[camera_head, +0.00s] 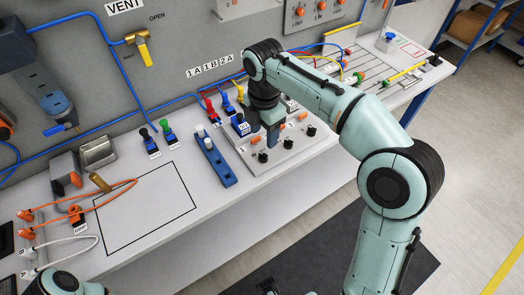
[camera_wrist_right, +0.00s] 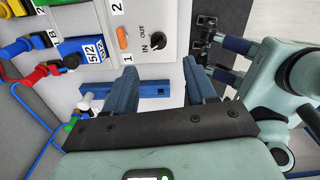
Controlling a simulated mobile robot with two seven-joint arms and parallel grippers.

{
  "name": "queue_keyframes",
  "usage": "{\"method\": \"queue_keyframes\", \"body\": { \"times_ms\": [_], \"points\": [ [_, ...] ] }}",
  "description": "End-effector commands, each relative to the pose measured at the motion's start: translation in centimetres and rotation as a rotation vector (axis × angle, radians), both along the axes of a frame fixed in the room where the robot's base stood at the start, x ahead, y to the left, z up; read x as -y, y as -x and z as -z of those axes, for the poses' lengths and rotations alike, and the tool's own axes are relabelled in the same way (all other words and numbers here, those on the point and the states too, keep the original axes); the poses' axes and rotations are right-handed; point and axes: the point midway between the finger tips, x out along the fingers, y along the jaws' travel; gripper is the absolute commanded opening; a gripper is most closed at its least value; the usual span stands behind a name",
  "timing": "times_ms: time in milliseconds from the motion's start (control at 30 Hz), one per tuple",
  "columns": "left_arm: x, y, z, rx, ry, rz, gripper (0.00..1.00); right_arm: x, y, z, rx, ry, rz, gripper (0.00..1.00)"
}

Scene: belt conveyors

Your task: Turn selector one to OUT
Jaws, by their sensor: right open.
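The selector panel (camera_head: 291,150) is a light sloped plate with a row of black knobs and orange lamps. Selector one (camera_wrist_right: 157,40) is a black knob with IN and OUT printed beside it in the wrist view, near an orange lamp (camera_wrist_right: 123,37) and the label 1. Its exact pointing direction is hard to tell. In the head view the knob (camera_head: 263,157) is at the left of the row. My right gripper (camera_wrist_right: 161,78) is open and empty, its blue fingers apart above the panel. It also shows in the head view (camera_head: 272,138). My left gripper is out of view.
A blue rail with white fittings (camera_head: 216,165) stands left of the panel. A blue 5/2 valve block (camera_head: 240,125) and coloured hose fittings are behind it. Blue hoses run along the back wall. A black outlined rectangle (camera_head: 110,248) marks clear table at left.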

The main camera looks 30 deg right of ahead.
Motion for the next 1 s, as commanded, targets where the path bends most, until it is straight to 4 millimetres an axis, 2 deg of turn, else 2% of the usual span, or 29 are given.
{"method": "queue_keyframes", "body": {
  "times_ms": [33, 200, 400, 600, 867, 933, 1000],
  "points": [
    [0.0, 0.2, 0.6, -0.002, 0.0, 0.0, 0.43, 0.0, 0.1, 1.6, -0.005, 0.0, 0.001, 0.56],
    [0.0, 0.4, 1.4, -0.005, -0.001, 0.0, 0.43, 0.0, 0.1, 5.2, -0.005, 0.0, 0.0, 0.56],
    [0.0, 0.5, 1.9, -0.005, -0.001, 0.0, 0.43, 0.0, 0.0, 8.2, -0.003, 0.001, 0.0, 0.56],
    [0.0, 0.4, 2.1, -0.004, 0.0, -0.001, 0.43, 0.0, 0.0, 9.5, -0.001, 0.0, 0.0, 0.56],
    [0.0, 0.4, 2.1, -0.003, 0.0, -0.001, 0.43, 0.0, 0.0, 9.5, 0.0, 0.0, 0.001, 0.56],
    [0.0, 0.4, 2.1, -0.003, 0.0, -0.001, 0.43, 0.0, 0.0, 9.5, 0.0, 0.0, 0.0, 0.4],
    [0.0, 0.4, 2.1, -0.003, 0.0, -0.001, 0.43, 0.0, 0.0, 9.5, 0.0, 0.0, 0.0, 0.17]
  ]
}}
